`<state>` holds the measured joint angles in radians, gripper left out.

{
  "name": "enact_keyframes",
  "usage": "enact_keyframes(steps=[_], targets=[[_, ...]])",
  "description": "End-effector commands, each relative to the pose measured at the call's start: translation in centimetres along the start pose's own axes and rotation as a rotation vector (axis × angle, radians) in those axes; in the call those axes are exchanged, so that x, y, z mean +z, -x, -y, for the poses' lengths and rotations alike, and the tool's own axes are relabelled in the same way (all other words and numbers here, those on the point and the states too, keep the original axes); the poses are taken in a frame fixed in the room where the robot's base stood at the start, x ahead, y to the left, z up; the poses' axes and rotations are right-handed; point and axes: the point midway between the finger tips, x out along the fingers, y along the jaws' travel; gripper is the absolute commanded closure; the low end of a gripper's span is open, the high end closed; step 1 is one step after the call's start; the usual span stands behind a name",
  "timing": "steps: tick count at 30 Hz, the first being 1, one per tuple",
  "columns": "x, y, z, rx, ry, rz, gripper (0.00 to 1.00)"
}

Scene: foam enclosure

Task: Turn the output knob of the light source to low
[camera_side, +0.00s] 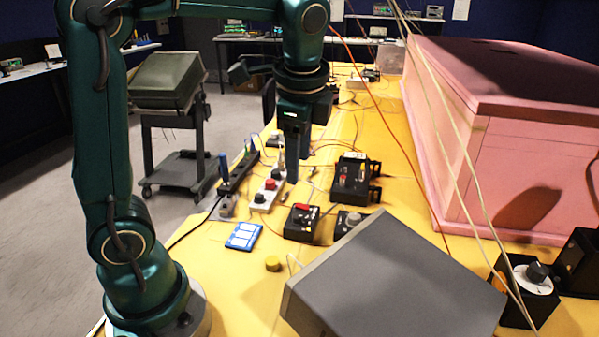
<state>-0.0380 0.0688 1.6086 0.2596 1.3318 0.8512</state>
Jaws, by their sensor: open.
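My green arm reaches in from the left, and my gripper (293,168) points down above the middle of the yellow table, over the row of small devices. It holds nothing that I can see. A black box with a black knob on a white dial (538,273) stands at the lower right, well apart from my gripper. A smaller dark box with a round grey knob (350,220) sits behind the large grey case. I cannot tell which of these is the light source, and the dial markings are too small to read.
A large grey case (390,285) fills the front of the yellow table (400,190). A pink foam enclosure (530,160) stands at the right. Black boxes with red parts (302,220), a power strip (267,192) and a blue card (243,236) lie near my gripper. Loose cables cross the right side.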

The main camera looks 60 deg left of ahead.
Motion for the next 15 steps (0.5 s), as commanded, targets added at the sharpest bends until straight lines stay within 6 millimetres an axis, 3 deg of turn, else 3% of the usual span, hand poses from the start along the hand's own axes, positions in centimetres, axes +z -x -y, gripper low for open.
enact_keyframes(steps=[7,15], targets=[[-1.4,-5.5,3.1,0.106,-0.161,0.160,0.43],[-1.9,-10.7,3.3,0.198,-0.195,0.244,0.43]])
